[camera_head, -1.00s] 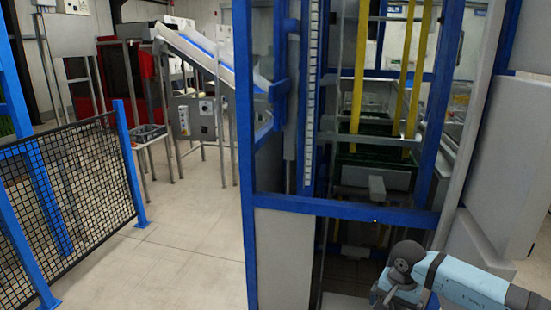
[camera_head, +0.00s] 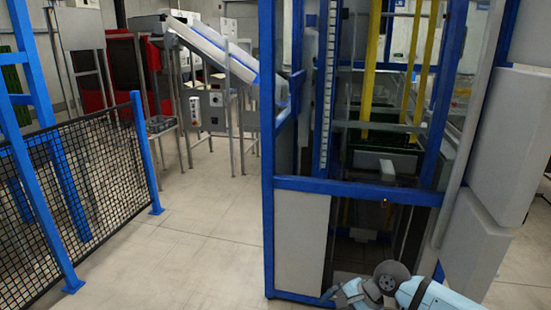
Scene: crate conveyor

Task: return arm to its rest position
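My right arm comes in from the lower right in the head view. Its light blue link and dark grey wrist joint show in front of the blue-framed machine. My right gripper (camera_head: 350,297) is at the bottom edge, partly cut off, so its fingers cannot be made out. I see nothing held in it. My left arm and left gripper are out of view.
The blue-framed conveyor machine (camera_head: 390,192) with grey panels stands close in front. A black mesh fence (camera_head: 80,185) with blue posts is at the left. A sloping conveyor (camera_head: 212,48) stands behind. The floor (camera_head: 195,225) between fence and machine is clear.

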